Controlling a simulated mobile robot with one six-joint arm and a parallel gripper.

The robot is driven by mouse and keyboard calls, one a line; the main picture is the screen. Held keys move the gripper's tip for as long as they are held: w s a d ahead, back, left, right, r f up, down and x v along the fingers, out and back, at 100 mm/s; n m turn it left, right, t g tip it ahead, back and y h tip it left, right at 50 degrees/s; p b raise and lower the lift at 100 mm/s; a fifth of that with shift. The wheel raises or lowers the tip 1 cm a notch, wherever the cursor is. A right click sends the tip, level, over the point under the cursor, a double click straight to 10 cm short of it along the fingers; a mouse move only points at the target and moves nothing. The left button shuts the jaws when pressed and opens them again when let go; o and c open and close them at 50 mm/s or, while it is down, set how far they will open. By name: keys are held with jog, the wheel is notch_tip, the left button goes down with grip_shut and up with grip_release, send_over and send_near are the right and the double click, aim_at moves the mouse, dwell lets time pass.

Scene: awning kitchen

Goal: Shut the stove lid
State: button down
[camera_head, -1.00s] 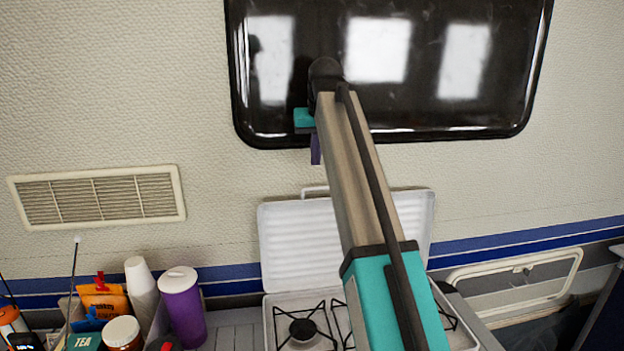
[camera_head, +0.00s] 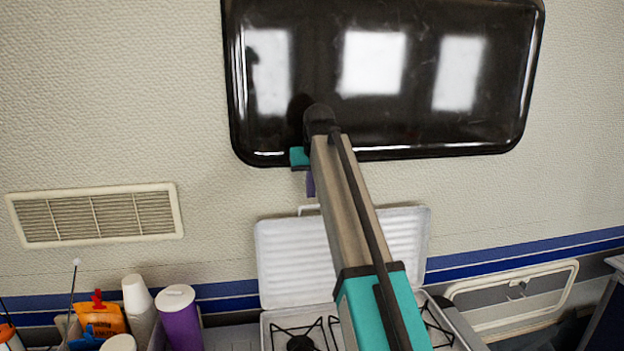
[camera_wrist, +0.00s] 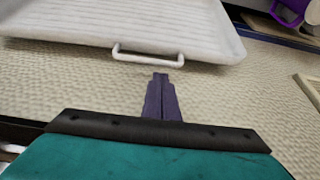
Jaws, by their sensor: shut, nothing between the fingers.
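The white stove lid (camera_head: 285,262) stands raised against the wall behind the stove, its ribbed face toward me. Its wire handle (camera_wrist: 148,56) is at the lid's edge and shows close to my fingertips in the wrist view. The white stove (camera_head: 266,335) with dark burner grates is below, partly covered by my arm. My gripper (camera_wrist: 161,80) has its purple fingers together and empty. The fingertips are just short of the handle in the wrist picture; I cannot tell whether they touch it. In the head view the gripper (camera_head: 310,190) is above the lid's top edge, mostly hidden by my arm.
A dark window (camera_head: 420,110) is on the wall behind my wrist. A purple tumbler (camera_head: 181,322), white cups (camera_head: 138,296) and an orange packet (camera_head: 101,318) stand left of the stove. A wall vent (camera_head: 97,216) is above them. A white-framed hatch (camera_head: 515,296) is at right.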

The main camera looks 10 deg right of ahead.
jog(key=shift+p+x, duration=0.55)
jog(key=shift+x, duration=1.35)
jog(key=shift+s+a, duration=0.1)
jog(key=shift+s, duration=0.1)
